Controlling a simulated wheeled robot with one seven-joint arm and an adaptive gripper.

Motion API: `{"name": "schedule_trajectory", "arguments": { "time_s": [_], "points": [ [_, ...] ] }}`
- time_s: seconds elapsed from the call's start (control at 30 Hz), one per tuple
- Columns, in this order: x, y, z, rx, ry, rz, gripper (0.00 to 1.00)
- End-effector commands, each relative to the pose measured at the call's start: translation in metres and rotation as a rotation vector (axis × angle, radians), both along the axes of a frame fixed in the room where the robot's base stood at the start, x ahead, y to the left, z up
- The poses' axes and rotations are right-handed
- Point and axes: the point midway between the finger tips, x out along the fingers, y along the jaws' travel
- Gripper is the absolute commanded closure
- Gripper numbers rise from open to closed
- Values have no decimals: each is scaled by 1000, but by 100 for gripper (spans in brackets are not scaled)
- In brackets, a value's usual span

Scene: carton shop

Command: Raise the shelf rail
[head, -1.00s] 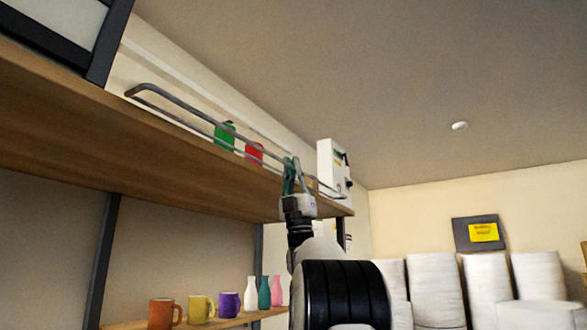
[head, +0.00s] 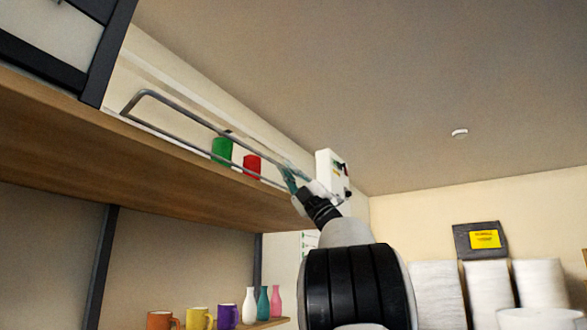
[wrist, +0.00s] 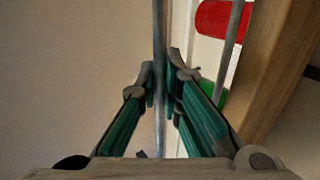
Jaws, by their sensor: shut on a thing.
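The shelf rail (head: 190,112) is a grey metal loop along the front edge of the wooden upper shelf (head: 70,130). Its top bar stands above its lower bar, with a clear gap between them at the left end. My gripper (head: 288,172) is at the rail's right part, seen from below. In the wrist view, the rail's bar (wrist: 160,40) runs between the green fingers of my gripper (wrist: 161,78), which are shut on it. The rail's right end is hidden behind my gripper and arm.
A green item (head: 222,150) and a red item (head: 252,165) stand on the shelf behind the rail. A white box (head: 330,170) is just right of my gripper. Mugs (head: 198,318) and bottles (head: 249,306) stand on the lower shelf. The ceiling side is open.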

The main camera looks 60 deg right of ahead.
Motion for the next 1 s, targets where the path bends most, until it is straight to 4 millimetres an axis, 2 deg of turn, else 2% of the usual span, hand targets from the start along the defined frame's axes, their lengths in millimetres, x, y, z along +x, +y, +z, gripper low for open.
{"name": "schedule_trajectory", "arguments": {
  "time_s": [0.03, 0.5, 1.0],
  "points": [
    [-1, 1, 8, -4, 35, 0, 100],
    [8, 1, 20, -24, 302, 2, 100],
    [15, 2, 20, -34, 413, 2, 100]
  ]
}}
